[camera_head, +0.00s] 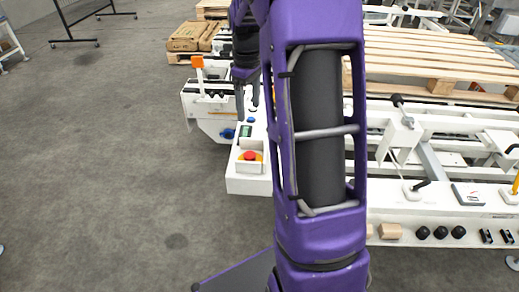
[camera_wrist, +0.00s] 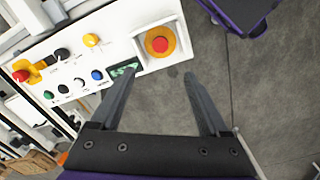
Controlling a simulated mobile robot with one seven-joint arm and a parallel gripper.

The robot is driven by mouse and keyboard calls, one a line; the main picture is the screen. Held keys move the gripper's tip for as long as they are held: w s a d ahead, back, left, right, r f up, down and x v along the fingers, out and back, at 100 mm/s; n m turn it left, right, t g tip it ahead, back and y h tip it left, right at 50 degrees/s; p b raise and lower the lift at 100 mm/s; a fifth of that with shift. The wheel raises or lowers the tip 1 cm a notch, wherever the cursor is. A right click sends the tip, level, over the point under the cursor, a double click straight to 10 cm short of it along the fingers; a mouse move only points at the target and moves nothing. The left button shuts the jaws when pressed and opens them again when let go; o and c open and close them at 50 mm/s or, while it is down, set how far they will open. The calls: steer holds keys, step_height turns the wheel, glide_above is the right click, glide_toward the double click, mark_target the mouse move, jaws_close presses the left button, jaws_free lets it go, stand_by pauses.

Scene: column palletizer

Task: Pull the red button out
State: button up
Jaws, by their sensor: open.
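The red button (camera_head: 250,156) sits on a yellow surround at the near end of a white control panel (camera_head: 236,184). In the wrist view the red button (camera_wrist: 159,44) shows from above, inside its yellow ring within a white frame. My gripper (camera_wrist: 158,82) is open and empty. Its two dark fingers point toward the button, which appears beyond the fingertips, between their lines. They look apart from it. In the head view my gripper (camera_head: 246,112) hangs above the panel, behind the button, partly hidden by my purple arm.
The panel also carries a small green display (camera_wrist: 124,70), a blue button (camera_wrist: 97,75), a yellow button (camera_wrist: 91,40), black knobs and another red switch (camera_wrist: 21,76). White conveyor machinery with wooden pallets (camera_head: 430,55) stands to the right. Grey floor (camera_head: 110,160) at left is clear.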

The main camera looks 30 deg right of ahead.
mark_target(250, 154)
step_height(250, 154, down, 17)
steer(key=b, duration=0.2)
steer(key=shift+f+b, duration=0.15)
steer(key=shift+b, duration=0.25)
jaws_close()
stand_by(1.3)
